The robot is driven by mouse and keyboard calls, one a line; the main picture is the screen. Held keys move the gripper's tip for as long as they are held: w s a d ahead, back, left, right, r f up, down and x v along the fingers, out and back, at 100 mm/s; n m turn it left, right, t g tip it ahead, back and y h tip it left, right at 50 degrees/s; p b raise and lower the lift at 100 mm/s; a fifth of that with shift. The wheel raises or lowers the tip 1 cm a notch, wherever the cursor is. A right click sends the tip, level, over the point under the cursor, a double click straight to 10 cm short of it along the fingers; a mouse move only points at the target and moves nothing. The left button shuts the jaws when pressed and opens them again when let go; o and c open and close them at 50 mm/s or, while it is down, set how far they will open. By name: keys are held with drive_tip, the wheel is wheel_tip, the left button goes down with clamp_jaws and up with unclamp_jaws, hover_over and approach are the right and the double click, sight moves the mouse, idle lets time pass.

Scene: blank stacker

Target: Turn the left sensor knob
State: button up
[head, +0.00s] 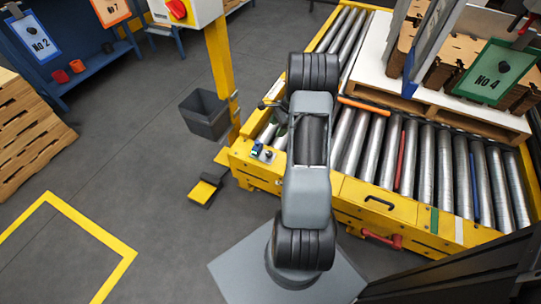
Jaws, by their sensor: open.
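Two small knobs sit on a pale plate at the near left corner of the yellow roller conveyor frame (345,193). The left sensor knob (256,149) looks bluish, and the right knob (268,155) is dark with a light part. Both are too small to tell how they are turned. My gripper (268,106) shows only in part as a dark shape left of my arm, above and beyond the knobs in the picture. It is open and apart from the left knob. My arm hides the rest of it.
A pallet with brown stacks (455,60) and a green No 4 sign (495,70) stands on the rollers. A yellow post (222,65) with a red switch (177,9) and a grey bin (205,113) stand behind left. A yellow-black pedal (204,190) lies on the floor.

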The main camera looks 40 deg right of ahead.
drive_tip(key=m, duration=0.1)
approach(269, 153)
drive_tip(key=b+x, duration=0.5)
drive_tip(key=x, duration=0.4)
drive_tip(key=shift+d, duration=0.1)
